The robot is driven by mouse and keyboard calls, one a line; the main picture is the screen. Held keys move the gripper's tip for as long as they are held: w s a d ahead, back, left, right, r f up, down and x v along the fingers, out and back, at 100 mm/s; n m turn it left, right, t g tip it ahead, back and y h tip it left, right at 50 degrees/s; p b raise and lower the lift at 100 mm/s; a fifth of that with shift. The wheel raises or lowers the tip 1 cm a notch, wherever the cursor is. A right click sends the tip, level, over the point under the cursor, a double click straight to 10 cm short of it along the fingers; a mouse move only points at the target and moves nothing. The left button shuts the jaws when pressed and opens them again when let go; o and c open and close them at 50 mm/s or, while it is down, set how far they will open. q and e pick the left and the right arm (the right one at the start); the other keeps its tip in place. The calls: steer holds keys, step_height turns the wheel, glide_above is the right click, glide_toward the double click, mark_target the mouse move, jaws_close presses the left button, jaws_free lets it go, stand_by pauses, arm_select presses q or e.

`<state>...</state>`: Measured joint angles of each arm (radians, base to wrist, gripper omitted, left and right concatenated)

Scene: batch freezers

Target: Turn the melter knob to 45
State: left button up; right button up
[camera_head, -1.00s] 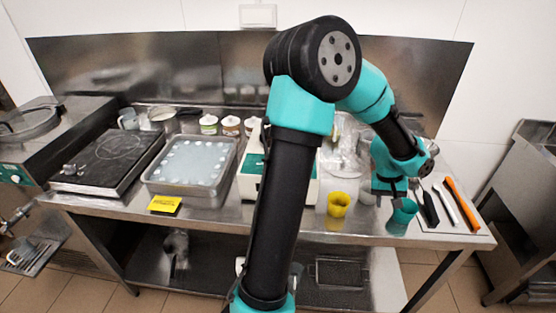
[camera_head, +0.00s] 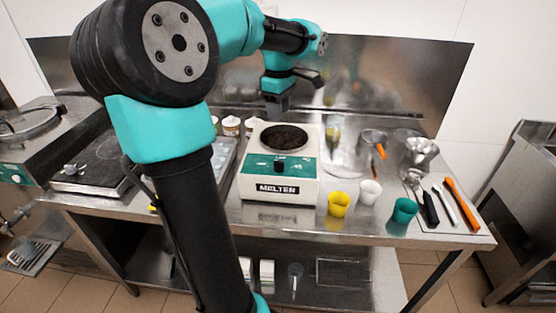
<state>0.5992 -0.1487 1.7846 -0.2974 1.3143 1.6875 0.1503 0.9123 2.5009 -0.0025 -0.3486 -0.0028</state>
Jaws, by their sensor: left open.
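The melter (camera_head: 248,189) is a cream box on the steel table, with a round dark well on top and a green sloped front panel. My left gripper (camera_head: 275,110) is above and behind the melter's well, pointing down, open and empty, apart from the knob. My right gripper is out of view.
Yellow (camera_head: 339,204), white (camera_head: 370,192) and green (camera_head: 402,213) cups stand right of the melter. Several tools, including an orange one (camera_head: 461,203), lie farther right. A hot plate (camera_head: 90,176) is at left. My left arm hides part of the table left of the melter.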

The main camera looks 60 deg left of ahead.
mark_target(279, 161)
arm_select(q)
step_height(279, 161, down, 18)
steer(key=shift+r, duration=0.25)
stand_by(0.5)
jaws_close()
stand_by(0.3)
